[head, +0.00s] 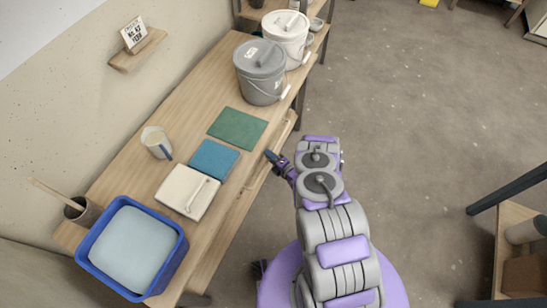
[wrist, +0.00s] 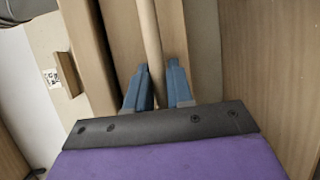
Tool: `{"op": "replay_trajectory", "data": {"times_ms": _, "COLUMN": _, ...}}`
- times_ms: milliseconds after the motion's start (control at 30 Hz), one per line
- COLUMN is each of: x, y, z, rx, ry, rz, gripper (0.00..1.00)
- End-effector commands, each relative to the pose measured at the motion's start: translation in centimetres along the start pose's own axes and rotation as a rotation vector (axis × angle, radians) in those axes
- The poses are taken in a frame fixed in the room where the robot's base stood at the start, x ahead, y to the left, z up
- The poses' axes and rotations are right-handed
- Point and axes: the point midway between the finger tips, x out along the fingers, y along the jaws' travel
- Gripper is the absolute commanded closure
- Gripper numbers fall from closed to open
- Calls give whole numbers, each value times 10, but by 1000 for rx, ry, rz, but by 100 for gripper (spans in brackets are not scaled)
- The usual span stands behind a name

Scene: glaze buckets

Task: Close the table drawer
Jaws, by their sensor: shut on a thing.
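The wooden table (head: 190,90) runs along the wall in the head view. Its drawer (head: 283,130) shows as a pale wooden strip sticking out a little from the table's front edge. My gripper (head: 271,157) is at this drawer front, on the floor side of the table. In the wrist view, the blue fingers of my gripper (wrist: 159,88) stand on either side of a pale wooden bar, the drawer handle (wrist: 149,35), and are shut on it. The drawer's inside is hidden.
On the table are a grey bucket (head: 262,85), a white bucket (head: 292,48), a green sheet (head: 238,128), a blue sheet (head: 213,159), a white block (head: 186,202), a mug (head: 156,142) and a blue tub (head: 84,258). The floor (head: 410,110) to the right is mostly clear.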

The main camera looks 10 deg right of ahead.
Motion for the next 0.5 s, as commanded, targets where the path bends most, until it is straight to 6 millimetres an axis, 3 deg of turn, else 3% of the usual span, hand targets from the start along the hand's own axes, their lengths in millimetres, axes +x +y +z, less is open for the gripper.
{"op": "replay_trajectory", "data": {"times_ms": 100, "x": 2, "y": -1, "z": -4, "rx": -1, "ry": 9, "rz": -3, "gripper": 100}}
{"op": "replay_trajectory", "data": {"times_ms": 133, "x": 2, "y": -1, "z": -4, "rx": -2, "ry": 9, "rz": -3, "gripper": 77}}
{"op": "replay_trajectory", "data": {"times_ms": 167, "x": 2, "y": -1, "z": -5, "rx": -2, "ry": 9, "rz": -3, "gripper": 74}}
{"op": "replay_trajectory", "data": {"times_ms": 500, "x": 3, "y": 2, "z": -3, "rx": -4, "ry": 8, "rz": 3, "gripper": 73}}
